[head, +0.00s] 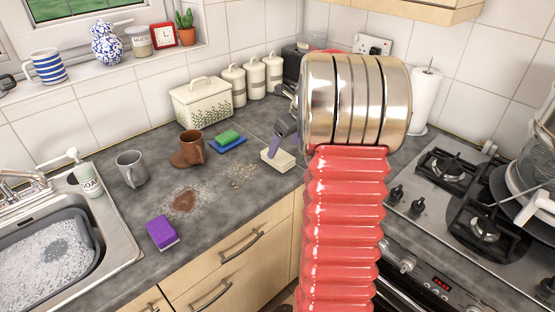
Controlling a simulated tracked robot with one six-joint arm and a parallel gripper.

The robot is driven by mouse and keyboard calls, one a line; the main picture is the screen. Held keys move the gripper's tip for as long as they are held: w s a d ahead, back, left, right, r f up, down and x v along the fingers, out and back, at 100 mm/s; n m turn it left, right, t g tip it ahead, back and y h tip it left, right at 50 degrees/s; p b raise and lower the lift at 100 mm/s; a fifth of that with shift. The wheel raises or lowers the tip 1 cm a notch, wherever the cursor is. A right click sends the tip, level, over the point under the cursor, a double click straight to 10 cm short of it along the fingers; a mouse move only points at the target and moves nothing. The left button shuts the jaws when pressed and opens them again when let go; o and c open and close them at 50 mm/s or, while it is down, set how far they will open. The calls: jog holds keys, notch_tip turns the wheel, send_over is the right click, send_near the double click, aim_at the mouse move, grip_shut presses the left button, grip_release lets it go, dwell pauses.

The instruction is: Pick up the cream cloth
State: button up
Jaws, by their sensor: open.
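The cream cloth (284,163) lies on the grey counter as a small flat pad, near the front edge just left of my arm. My gripper (273,150) points down at it. A purple-grey finger comes down over the cloth's upper left part and hides some of it. The jaws are open. I cannot tell whether the finger touches the cloth or is just above it. The other finger is not clearly visible.
A bread bin (203,103) stands behind; a hob (455,190) is right.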

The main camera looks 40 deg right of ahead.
aim_at(279, 155)
jog(key=shift+x, duration=2.6)
jog(key=shift+w+a, duration=0.1)
jog(key=shift+a, duration=0.05)
jog(key=c, duration=1.1)
jog(key=shift+r, duration=0.15)
jog(key=shift+c, duration=0.2)
notch_tip(279, 155, up, 10)
